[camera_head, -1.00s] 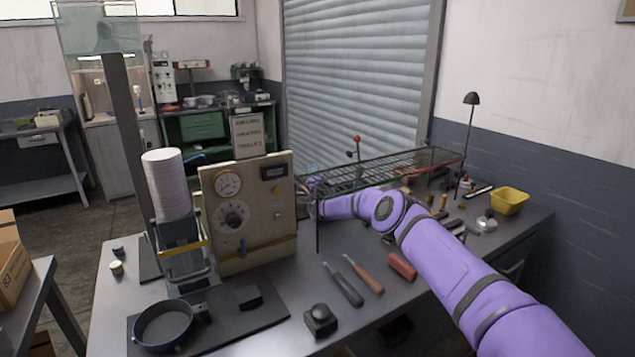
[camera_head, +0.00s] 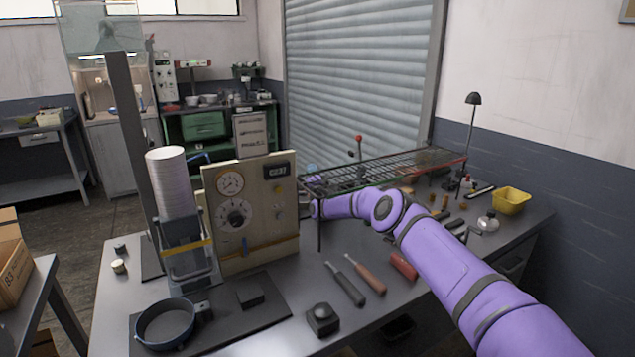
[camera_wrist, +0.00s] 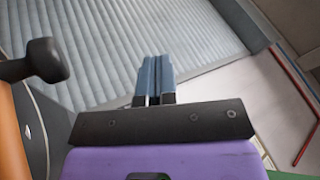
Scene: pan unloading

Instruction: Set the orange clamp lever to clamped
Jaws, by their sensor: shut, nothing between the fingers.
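My gripper (camera_wrist: 154,80) shows in the wrist view with its two blue-grey fingers side by side and shut, nothing between them. In the head view it is hidden behind the upright panel (camera_head: 232,190) and the wire rack. An orange rounded part (camera_wrist: 12,135) stands at the left edge of the wrist view, apart from the fingers. A dark knob (camera_wrist: 42,60) on a short stem is above it, left of the fingers. I cannot tell whether either belongs to the clamp lever. In the head view I cannot make out the clamp lever or its position for sure.
My arm reaches over the bench under the wire rack (camera_head: 395,168). A red-knobbed rod (camera_head: 359,140) rises behind the rack. A tall white stack (camera_head: 174,185) stands in a holder left of the panel. Hand tools (camera_head: 345,283) lie in front; a yellow bin (camera_head: 511,200) is at right.

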